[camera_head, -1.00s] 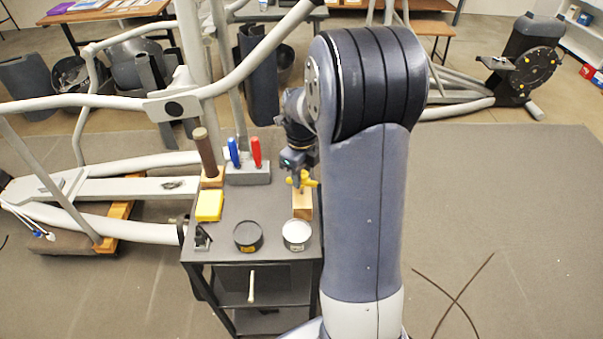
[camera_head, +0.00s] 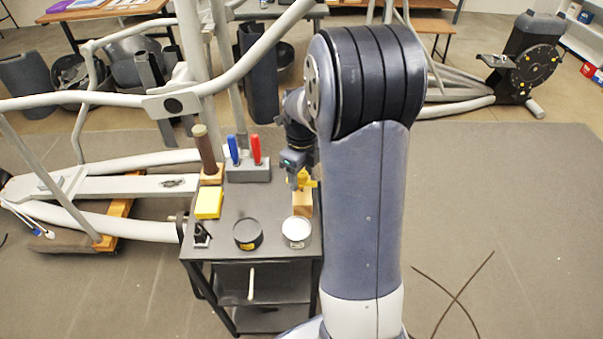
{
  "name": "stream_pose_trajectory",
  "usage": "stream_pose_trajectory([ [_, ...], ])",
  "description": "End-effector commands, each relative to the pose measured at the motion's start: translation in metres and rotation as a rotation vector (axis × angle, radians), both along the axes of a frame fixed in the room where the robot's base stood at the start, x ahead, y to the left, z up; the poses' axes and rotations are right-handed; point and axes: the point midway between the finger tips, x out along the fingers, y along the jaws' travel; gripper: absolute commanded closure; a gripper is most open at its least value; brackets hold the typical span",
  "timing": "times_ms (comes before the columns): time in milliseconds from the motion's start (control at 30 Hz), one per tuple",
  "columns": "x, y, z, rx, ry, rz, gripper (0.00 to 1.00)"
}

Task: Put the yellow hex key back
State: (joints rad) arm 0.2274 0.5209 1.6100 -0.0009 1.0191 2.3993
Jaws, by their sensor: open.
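The yellow hex key (camera_head: 303,178) stands at the wooden block (camera_head: 302,206) on the right side of the dark cart top. Only its yellow upper part shows; whether it is fully seated in the block I cannot tell. My gripper (camera_head: 295,181) is open right at the yellow part, on its left side in the picture. My arm hides part of the gripper and the far side of the block.
The cart top (camera_head: 230,211) also carries a grey holder (camera_head: 248,172) with blue and red handles, a brown-handled tool (camera_head: 207,155), a yellow sponge-like block (camera_head: 208,204), a dark tin (camera_head: 248,234) and a white-topped tin (camera_head: 297,231). Grey machine tubes stand behind.

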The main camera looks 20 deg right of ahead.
Motion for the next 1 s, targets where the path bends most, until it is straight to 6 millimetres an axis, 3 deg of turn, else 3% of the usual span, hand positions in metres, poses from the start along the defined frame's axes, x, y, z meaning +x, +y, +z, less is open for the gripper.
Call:
stream_pose_trajectory([
  [267,0.001,0.0,0.006,-0.001,-0.003,0.0,0.47],
  [700,0.001,0.0,0.087,-0.001,-0.004,0.0,0.47],
  [1000,0.001,0.0,0.108,0.0,0.0,0.0,0.47],
])
